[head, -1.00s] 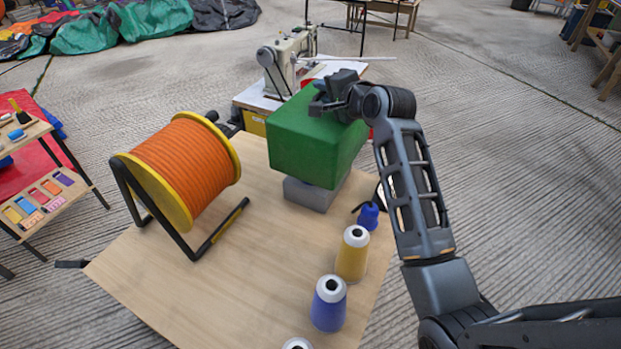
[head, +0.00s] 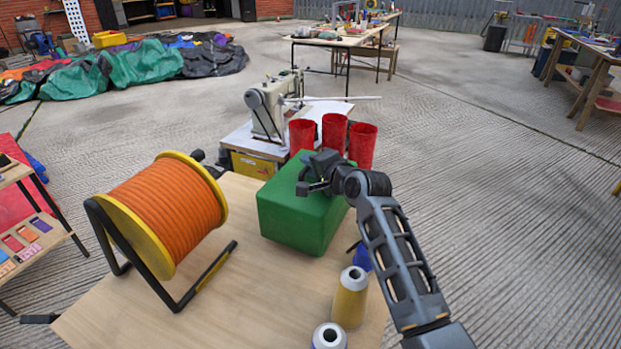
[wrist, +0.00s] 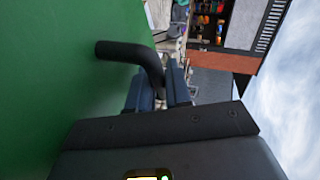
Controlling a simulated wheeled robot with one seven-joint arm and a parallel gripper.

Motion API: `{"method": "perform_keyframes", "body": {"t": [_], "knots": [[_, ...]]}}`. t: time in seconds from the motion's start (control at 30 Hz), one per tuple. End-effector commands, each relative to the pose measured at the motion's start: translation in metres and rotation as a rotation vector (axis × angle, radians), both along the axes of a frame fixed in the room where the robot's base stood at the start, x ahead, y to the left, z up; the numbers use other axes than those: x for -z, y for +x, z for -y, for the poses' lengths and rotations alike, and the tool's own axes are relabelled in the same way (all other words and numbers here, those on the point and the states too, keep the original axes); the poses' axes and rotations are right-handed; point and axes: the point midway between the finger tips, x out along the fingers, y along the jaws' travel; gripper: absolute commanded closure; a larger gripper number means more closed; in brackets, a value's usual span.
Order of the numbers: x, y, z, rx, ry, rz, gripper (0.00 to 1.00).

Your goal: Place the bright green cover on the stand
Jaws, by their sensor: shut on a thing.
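The green cover (head: 300,222) is box-shaped and upright at the far end of the wooden table, in the head view. Its green side fills the left of the wrist view (wrist: 60,80). My gripper (head: 312,187) is at the top of the cover. In the wrist view my gripper (wrist: 158,92) is shut on the cover's dark bent handle (wrist: 125,50). The stand is not visible now, where the cover and my arm block the view. Whether the cover's lower edge touches the table is unclear.
An orange cord reel (head: 165,215) on a black frame stands left on the table (head: 235,315). A yellow cone (head: 350,298) and a blue cone are at the right edge, near my arm. Red cups (head: 334,132) and a sewing machine (head: 268,108) stand behind.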

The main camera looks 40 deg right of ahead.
Motion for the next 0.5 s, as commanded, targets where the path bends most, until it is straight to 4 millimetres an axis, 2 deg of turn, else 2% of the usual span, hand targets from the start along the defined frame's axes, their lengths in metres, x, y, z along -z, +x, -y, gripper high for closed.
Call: {"method": "perform_keyframes", "body": {"t": [0.2, 0.43, 0.47, 0.5], "knots": [[0.029, 0.0, 0.001, 0.001, 0.001, 0.0, 1.0], [0.03, 0.0, 0.0, 0.001, -0.001, 0.002, 1.0], [0.032, 0.0, 0.0, 0.0, 0.0, -0.001, 0.79], [0.032, 0.0, 0.0, 0.0, 0.0, -0.001, 0.75]]}}
